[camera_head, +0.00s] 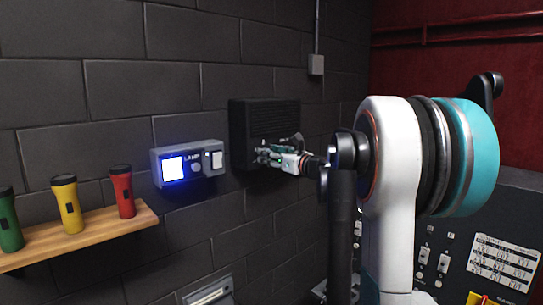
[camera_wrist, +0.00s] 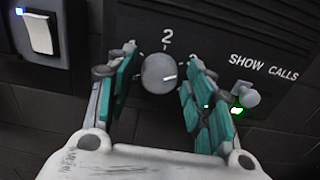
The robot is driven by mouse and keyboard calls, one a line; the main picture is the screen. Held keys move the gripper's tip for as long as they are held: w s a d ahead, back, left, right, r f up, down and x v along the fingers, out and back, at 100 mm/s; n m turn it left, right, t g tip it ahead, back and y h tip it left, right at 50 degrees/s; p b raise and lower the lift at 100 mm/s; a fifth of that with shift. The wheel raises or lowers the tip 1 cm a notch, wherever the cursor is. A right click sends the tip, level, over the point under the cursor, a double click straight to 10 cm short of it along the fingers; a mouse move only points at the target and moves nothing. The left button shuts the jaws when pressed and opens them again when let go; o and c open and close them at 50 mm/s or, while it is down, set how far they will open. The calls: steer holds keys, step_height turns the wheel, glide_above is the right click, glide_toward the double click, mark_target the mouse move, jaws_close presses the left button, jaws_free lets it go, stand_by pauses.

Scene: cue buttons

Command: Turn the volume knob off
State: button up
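The round grey volume knob (camera_wrist: 158,74) is on the black panel in the wrist view. Its white mark points to the right, and a "2" is printed above it. Another label at the right is partly hidden by a finger. My gripper (camera_wrist: 162,60) has its two teal-padded fingers apart, one at each side of the knob, with gaps visible between the pads and the knob. In the head view my gripper (camera_head: 268,155) is at the lower part of the black wall box (camera_head: 262,112), and the knob is hidden there.
Right of the knob is a "SHOW CALLS" toggle (camera_wrist: 245,95) with a lit green light (camera_wrist: 237,110), close to the right finger. A lamp box (camera_head: 190,163) with a glowing panel and white switch is to the left. A wooden shelf (camera_head: 100,226) holds green, yellow and red flashlights.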

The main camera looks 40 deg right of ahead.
steer(key=c, duration=0.6)
steer(key=shift+c, duration=0.2)
steer(key=shift+n+b, duration=0.35)
steer(key=shift+n, duration=0.05)
steer(key=shift+f+n+b, duration=0.2)
steer(key=shift+n+b, duration=1.6)
steer(key=shift+n, duration=4.05)
steer(key=shift+f+n+b, duration=0.15)
steer(key=shift+n+b, duration=1.65)
steer(key=shift+n, duration=4.1)
steer(key=shift+f+n+b, duration=0.2)
steer(key=shift+n+b, duration=1.6)
steer(key=shift+n, duration=4.05)
